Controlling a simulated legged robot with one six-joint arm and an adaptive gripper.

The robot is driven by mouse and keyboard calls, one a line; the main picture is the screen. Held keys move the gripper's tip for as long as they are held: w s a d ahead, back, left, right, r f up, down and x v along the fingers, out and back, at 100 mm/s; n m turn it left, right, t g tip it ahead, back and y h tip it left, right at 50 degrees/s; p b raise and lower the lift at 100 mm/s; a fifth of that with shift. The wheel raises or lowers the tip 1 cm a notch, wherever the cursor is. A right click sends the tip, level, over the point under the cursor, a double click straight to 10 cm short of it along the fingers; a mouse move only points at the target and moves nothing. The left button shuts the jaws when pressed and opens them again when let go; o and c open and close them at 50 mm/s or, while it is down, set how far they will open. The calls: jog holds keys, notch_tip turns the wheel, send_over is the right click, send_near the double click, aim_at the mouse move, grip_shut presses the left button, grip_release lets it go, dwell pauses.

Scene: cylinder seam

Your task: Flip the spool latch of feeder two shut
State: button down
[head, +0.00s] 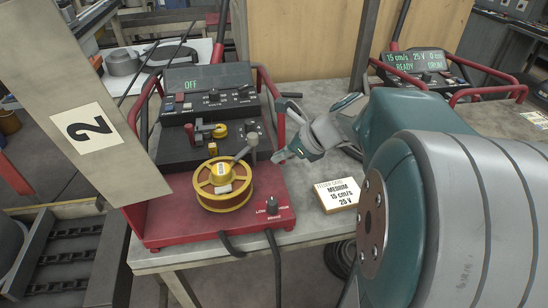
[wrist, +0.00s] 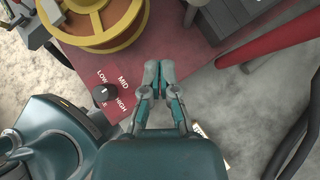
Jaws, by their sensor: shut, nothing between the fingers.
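Feeder two (head: 160,218) is a red wire feeder beside a panel marked 2 (head: 92,128). Its yellow spool (head: 224,200) lies flat on the red deck and shows at the top of the wrist view (wrist: 95,40). In the wrist view my gripper (wrist: 159,72) is over the red deck's edge.
A selector knob (head: 270,208) marked LOW, MID, HIGH sits on the deck's front corner. Feeder two's display (head: 190,83) reads OFF. A feeder card (head: 338,194) lies on the grey bench. Red guard bars (head: 275,115) flank the feeder. Another feeder (head: 415,62) reads READY.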

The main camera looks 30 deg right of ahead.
jog(key=a+v, duration=0.1)
jog(key=v, duration=0.7)
jog(key=shift+s+a+r, duration=0.2)
jog(key=shift+s, duration=0.2)
jog(key=shift+a, duration=0.1)
jog(key=s+a+f+n+h, duration=0.1)
jog(key=s+a+n+h, duration=0.1)
jog(key=n, duration=0.7)
jog(key=s+a+f+n+h, duration=0.2)
jog(key=s+a+n, duration=0.2)
jog(key=a+n, duration=0.3)
jog(key=s+a+f+n+g+h, duration=0.1)
jog(key=a+n, duration=0.4)
jog(key=n, duration=0.7)
jog(key=s+h, duration=0.1)
jog(key=s, duration=0.1)
jog(key=shift+s+f, duration=0.3)
jog(key=shift+f, duration=0.05)
jog(key=shift+a, duration=0.15)
